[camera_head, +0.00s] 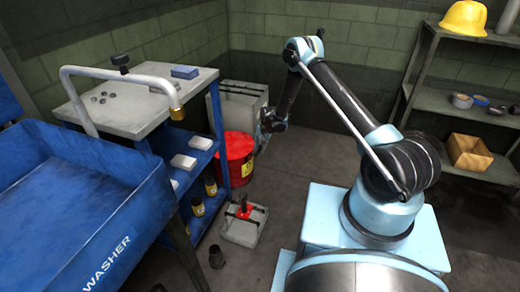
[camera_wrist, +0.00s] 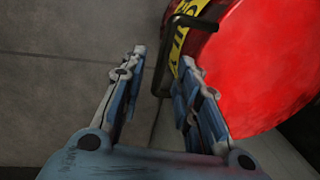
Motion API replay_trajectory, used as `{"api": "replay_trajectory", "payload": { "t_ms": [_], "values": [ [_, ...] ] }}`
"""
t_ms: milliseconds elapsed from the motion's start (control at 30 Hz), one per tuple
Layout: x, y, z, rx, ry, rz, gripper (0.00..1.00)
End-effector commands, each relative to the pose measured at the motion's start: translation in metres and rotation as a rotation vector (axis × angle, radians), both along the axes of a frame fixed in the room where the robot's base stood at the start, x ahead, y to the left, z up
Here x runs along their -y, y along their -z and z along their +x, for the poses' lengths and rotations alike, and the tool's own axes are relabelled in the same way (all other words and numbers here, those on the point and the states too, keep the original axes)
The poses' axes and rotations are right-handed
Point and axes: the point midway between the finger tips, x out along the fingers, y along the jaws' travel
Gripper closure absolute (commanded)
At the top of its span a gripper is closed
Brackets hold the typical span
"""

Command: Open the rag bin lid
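The red rag bin (camera_head: 236,160) stands on the floor beside the blue shelf cart, with a yellow label on its side. Its top looks closed in the head view, though the lid edge is too small to make out. My gripper (camera_head: 268,122) is to the right of the bin's upper part. In the wrist view the red bin (camera_wrist: 260,60) fills the right side, with the yellow label and a dark bent bar (camera_wrist: 195,22) near the right finger.
A grey cabinet (camera_head: 240,104) stands behind the bin. A grey box with a red part (camera_head: 244,222) sits on the floor in front. The blue cart (camera_head: 150,110) and the blue washer (camera_head: 80,215) lie left.

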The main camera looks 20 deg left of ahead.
Motion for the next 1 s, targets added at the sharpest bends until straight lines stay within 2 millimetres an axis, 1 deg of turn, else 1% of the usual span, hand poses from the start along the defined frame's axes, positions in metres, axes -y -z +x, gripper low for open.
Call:
{"api": "replay_trajectory", "payload": {
  "t_ms": [133,367,467,500,667,700,767,867,1000],
  "values": [
    [-0.001,0.004,0.0,0.0,0.0,0.0,0.7],
    [-0.001,0.004,0.0,0.0,0.0,0.0,0.7],
    [-0.001,0.004,0.0,0.0,0.0,0.0,0.91],
    [-0.001,0.004,0.0,0.0,0.0,0.0,1.0],
    [0.0,0.004,0.0,0.0,0.0,0.0,1.0],
    [-0.004,0.004,0.0,0.0,0.0,0.0,1.0],
    [-0.002,0.003,0.001,0.001,0.001,-0.001,1.0],
    [0.002,0.0,0.003,0.0,0.005,-0.009,1.0],
    [0.015,-0.012,0.011,-0.003,0.02,-0.041,1.0]
  ]
}}
